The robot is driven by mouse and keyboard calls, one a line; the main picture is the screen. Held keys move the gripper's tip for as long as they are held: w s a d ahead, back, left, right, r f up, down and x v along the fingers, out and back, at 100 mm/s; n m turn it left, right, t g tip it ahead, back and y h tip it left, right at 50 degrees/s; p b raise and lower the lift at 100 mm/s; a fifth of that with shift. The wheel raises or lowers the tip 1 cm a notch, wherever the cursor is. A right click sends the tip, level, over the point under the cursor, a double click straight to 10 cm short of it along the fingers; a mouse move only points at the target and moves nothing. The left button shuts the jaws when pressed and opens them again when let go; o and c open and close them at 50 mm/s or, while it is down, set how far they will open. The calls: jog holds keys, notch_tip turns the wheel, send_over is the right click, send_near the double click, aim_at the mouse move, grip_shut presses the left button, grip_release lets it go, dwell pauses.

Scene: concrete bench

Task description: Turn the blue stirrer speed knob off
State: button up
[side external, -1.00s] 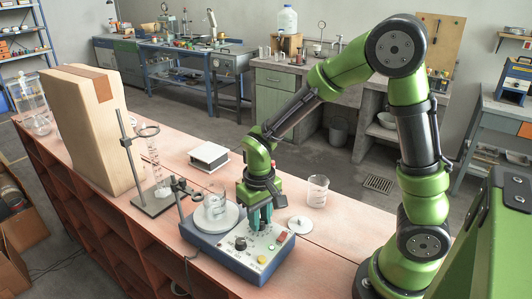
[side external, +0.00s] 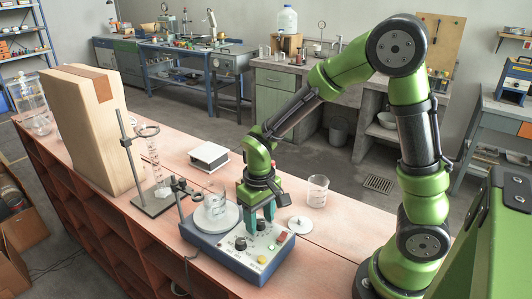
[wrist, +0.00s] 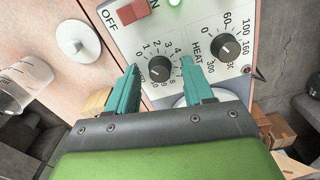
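The blue stirrer hot plate (side external: 222,250) stands on the bench with its sloped panel. Its speed knob (wrist: 159,68) is black with a 0 to 10 scale. It also shows in the side view (side external: 260,226), below my fingers. My gripper (wrist: 160,66) has its two teal fingers apart, one on each side of this knob, with gaps between. Nothing is held. The knob's pointer is too small to read surely. The black HEAT knob (wrist: 222,46) is just right of the right finger in the wrist view.
A red OFF/ON switch (wrist: 133,14) and a lit green lamp lie on the panel. Another beaker (side external: 317,191) and a white disc (side external: 300,225) stand right of the device. A ring stand (side external: 152,196) is to the left.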

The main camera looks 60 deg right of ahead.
aim_at(258, 222)
notch_tip(258, 222, up, 17)
dwell(0.7)
jog(key=shift+f, duration=0.1)
jog(key=s+r+m+t+y, duration=0.1)
jog(key=s+m+t+y, duration=0.1)
jog(key=s+t, duration=0.5)
jog(key=shift+s+r, duration=0.25)
jog(key=shift+s, duration=0.8)
